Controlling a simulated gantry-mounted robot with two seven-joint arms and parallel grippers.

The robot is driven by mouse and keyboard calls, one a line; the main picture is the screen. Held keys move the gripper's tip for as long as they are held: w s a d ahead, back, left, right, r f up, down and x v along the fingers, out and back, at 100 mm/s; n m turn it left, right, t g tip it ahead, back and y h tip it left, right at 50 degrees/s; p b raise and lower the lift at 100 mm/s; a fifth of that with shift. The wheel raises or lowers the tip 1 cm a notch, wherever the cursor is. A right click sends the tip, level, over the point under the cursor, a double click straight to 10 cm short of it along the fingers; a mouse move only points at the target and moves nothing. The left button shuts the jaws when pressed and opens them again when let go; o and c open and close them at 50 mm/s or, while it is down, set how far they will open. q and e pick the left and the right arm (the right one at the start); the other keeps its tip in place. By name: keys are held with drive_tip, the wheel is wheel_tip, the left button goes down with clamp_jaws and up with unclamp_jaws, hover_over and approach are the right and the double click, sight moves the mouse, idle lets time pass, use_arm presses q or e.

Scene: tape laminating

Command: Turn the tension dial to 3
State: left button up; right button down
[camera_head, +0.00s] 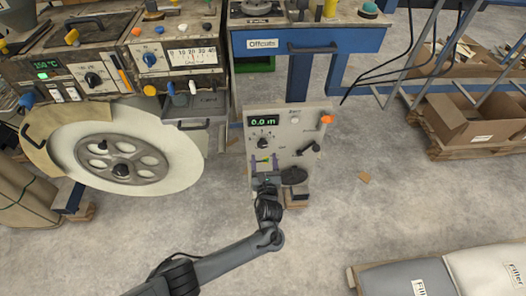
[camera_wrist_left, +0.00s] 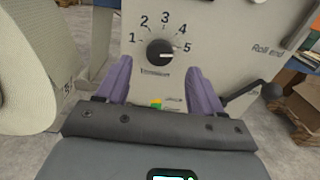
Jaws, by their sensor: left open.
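The tension dial (camera_wrist_left: 160,52) is a round black knob on a pale grey panel (camera_wrist_left: 215,40), with numbers 1 to 5 around it. Its light pointer mark appears to face right, towards the 5. In the head view the dial (camera_head: 263,143) sits below a green readout of about 0.0 m. My left gripper (camera_head: 264,166) is just below the dial in that view. In the left wrist view its two purple fingers (camera_wrist_left: 160,80) are spread, empty, to either side of and nearer than the dial, apart from it. My right gripper is not in view.
A black crank handle (camera_wrist_left: 243,92) sticks out right of the dial. An orange knob (camera_head: 327,119) is at the panel's upper right. A large white roll (camera_head: 125,155) stands left of the panel. Open floor (camera_head: 400,200) lies to the right.

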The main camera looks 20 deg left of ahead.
sight(263, 145)
use_arm(q)
drive_tip(key=b+x, duration=0.1)
drive_tip(key=x, duration=0.1)
drive_tip(key=b+x, duration=0.1)
drive_tip(key=x, duration=0.1)
drive_tip(key=shift+f, duration=0.2)
drive_tip(key=shift+w+a+b, duration=0.15)
drive_tip(key=shift+w+b, duration=0.15)
drive_tip(key=shift+w, duration=0.3)
drive_tip(key=shift+w+a+r, duration=0.15)
drive_tip(key=shift+w+a, duration=0.1)
drive_tip(key=shift+c, duration=0.3)
drive_tip(key=c, duration=0.9)
